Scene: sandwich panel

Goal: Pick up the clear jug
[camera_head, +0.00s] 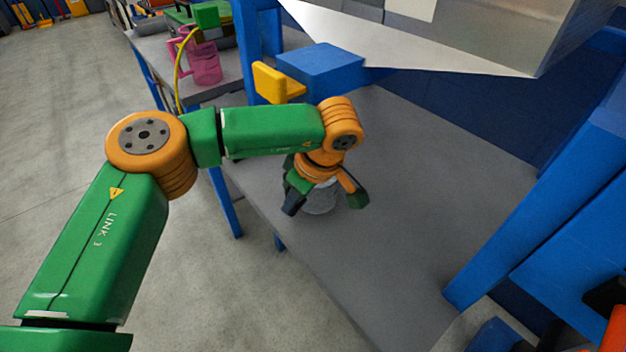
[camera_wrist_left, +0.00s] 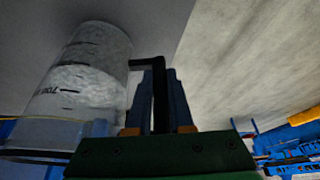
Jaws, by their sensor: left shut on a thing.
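The clear jug (camera_head: 321,199) stands on the grey bench, partly hidden under my left gripper (camera_head: 324,194). In the left wrist view the jug (camera_wrist_left: 82,78) fills the left side, greyish and see-through with dark printed marks. There my left gripper (camera_wrist_left: 163,98) has its fingers close together, with a thin black piece that looks like the jug's handle between them. The jug's body is beside the fingers. The gripper is shut on the jug; I cannot tell whether its base is clear of the bench.
A blue block (camera_head: 320,66) and a yellow piece (camera_head: 276,83) sit behind my left gripper. A pink jug (camera_head: 205,62) stands farther back at left. A metal panel (camera_head: 450,35) overhangs the bench's back. The grey bench (camera_head: 440,190) is clear to the right, before a blue post (camera_head: 540,200).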

